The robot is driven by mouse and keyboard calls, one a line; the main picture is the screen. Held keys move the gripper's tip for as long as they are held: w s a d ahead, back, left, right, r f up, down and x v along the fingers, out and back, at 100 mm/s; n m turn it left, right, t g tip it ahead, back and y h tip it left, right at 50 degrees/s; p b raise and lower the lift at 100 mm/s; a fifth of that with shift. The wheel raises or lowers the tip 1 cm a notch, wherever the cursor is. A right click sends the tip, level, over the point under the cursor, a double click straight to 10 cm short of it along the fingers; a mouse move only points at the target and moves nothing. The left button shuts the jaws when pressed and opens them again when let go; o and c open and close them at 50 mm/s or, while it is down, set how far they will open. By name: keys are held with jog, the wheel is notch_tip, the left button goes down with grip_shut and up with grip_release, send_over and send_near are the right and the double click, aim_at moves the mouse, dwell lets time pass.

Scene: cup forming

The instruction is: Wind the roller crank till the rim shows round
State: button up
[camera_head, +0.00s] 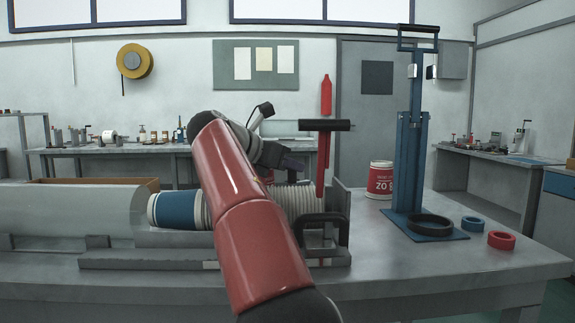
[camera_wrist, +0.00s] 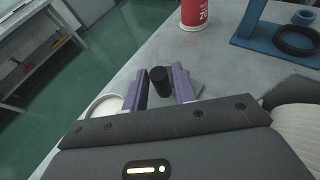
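In the wrist view a black cylindrical grip (camera_wrist: 160,80), which looks like this handle, shows between the two purple fingers of my gripper (camera_wrist: 160,85). The fingers are apart, with gaps beside the grip; I cannot tell its depth. A blue-and-white cup (camera_head: 178,210) lies sideways in the machine, left of a ribbed white cup stack (camera_head: 290,199). The cup's rim shape is unclear.
A blue upright press (camera_head: 408,165) stands right of the crank, with a black ring (camera_head: 430,224) on its base. A red-and-white can (camera_head: 381,180) stands behind it. Blue (camera_head: 472,224) and red (camera_head: 501,240) rings lie near the right bench edge.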

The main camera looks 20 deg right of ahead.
jog(key=shift+o, duration=1.2)
